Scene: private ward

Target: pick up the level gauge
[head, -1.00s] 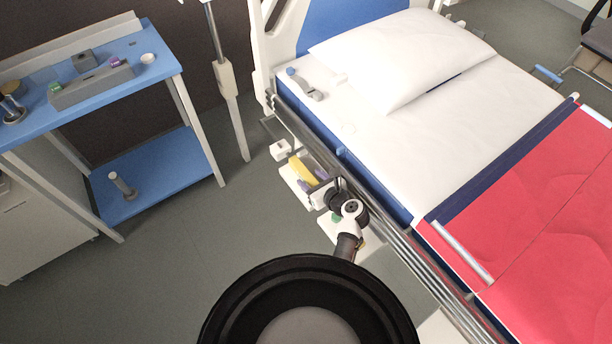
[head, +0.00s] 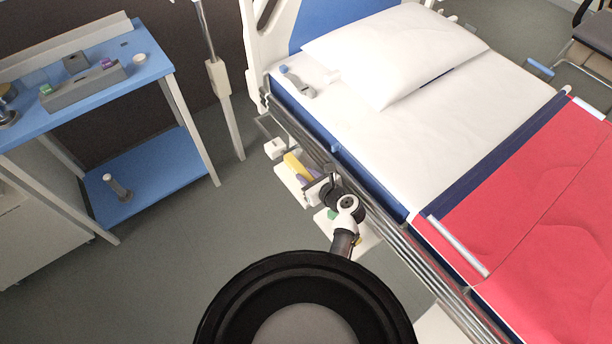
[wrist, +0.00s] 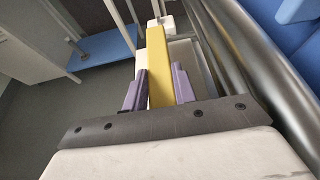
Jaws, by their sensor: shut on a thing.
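The level gauge (head: 293,163) is a yellow bar low beside the bed's side rail in the head view. In the wrist view the yellow gauge (wrist: 160,65) runs away from me between the two purple fingers of my gripper (wrist: 158,82). My gripper (head: 307,172) is shut on it, with one finger on each side. The near end of the gauge is hidden behind the dark edge of my gripper body. I cannot tell whether the gauge touches the pale surface beneath it.
The bed's metal side rail (wrist: 232,50) runs close on the right of my gripper. A small white block (head: 275,147) is just beyond the gauge. A blue-topped trolley (head: 155,68) stands to the left, with a grey upright tool (head: 118,187) on its lower shelf. Open floor lies between.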

